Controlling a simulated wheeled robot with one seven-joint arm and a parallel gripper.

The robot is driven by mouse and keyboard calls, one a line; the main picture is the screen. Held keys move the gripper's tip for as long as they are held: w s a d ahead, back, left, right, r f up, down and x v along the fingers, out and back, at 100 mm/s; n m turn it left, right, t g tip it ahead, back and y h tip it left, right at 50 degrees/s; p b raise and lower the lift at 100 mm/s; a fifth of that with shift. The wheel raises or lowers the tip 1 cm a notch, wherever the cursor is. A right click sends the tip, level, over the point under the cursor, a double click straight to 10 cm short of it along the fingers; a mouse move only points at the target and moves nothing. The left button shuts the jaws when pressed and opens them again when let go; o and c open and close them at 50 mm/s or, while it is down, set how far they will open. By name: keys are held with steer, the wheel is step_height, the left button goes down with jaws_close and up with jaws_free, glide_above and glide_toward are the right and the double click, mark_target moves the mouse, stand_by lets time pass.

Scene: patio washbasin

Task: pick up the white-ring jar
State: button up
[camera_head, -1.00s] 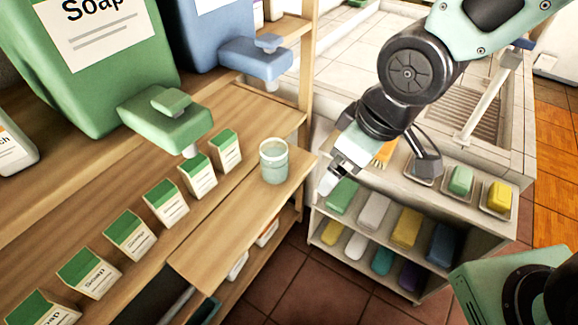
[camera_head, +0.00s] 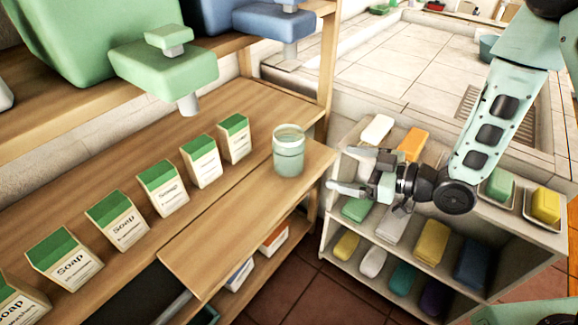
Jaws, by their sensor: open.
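The jar (camera_head: 289,155) is a pale green, see-through cup shape with a whitish ring near its rim. It stands upright on the right end of the wooden shelf board, near its front edge. My gripper (camera_head: 338,170) is to the right of the jar, at about its height in the picture. Its two fingers point left toward the jar and are spread apart, with nothing between them. A gap shows between the fingertips and the jar.
Several green-and-white soap cartons (camera_head: 163,187) stand in a row left of the jar. A green soap dispenser (camera_head: 165,65) and a blue one (camera_head: 275,22) overhang from above. A wooden post (camera_head: 328,70) rises behind the jar. A low rack (camera_head: 335,225) of coloured soap bars stands below my gripper.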

mark_target(288, 147)
steer(key=shift+m+t+y, duration=0.3)
steer(key=shift+t+y, duration=0.4)
steer(key=shift+y, duration=0.2)
steer(key=p+x, duration=0.1)
steer(key=x, duration=0.4)
steer(key=p+x, duration=0.1)
steer(key=x, duration=0.4)
steer(key=p+x, duration=0.1)
steer(key=x, duration=0.4)
steer(key=shift+a+f, duration=0.2)
steer(key=shift+f, duration=0.2)
steer(key=shift+c, duration=0.4)
steer(key=shift+r, duration=0.1)
steer(key=c, duration=1.4)
